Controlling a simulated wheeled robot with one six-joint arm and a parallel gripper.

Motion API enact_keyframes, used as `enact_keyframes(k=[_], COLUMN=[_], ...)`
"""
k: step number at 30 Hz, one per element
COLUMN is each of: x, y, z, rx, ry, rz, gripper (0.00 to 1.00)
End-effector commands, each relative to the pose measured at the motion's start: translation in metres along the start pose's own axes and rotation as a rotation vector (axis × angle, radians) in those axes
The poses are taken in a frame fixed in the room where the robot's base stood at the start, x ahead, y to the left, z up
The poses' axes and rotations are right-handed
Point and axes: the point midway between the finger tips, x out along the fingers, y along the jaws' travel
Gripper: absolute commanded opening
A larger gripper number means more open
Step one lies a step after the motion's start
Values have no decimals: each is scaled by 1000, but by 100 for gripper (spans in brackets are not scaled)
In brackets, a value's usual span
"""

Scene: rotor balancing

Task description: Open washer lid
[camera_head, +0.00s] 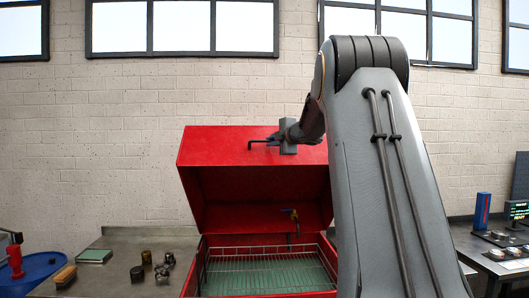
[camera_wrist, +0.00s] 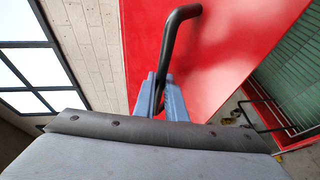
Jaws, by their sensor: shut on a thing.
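The red washer (camera_head: 190,270) stands in the middle of the head view with its red lid (camera_head: 230,190) raised and tilted back. A wire basket (camera_head: 265,270) shows inside the tub. A black bar handle (camera_head: 258,142) is on the lid's front edge. My gripper (camera_head: 279,141) is at this handle. In the wrist view my gripper's blue fingers (camera_wrist: 161,92) are closed around the black handle (camera_wrist: 178,35), with the red lid (camera_wrist: 220,70) behind it. The tub's basket also shows at the right of the wrist view (camera_wrist: 288,80).
A metal bench (camera_head: 110,265) left of the washer holds small dark parts, a green-topped box (camera_head: 95,256) and a brush (camera_head: 65,275). A blue drum (camera_head: 35,270) stands at far left. A bench with instruments (camera_head: 500,250) is at right. A brick wall with windows is behind.

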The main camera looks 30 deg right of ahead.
Motion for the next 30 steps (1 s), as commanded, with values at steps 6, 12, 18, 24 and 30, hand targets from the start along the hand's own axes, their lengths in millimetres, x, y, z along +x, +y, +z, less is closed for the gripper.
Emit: enact_keyframes(k=[6, 12, 18, 24, 30], x=[1, 2, 2, 3, 4], y=[6, 7, 6, 6, 7], z=[12, 11, 10, 6, 5], rx=[5, 5, 4, 3, 2], ry=[-17, -15, -13, -8, -5], rz=[-1, -2, -3, -3, -2], gripper=[0, 0, 17, 29, 29])
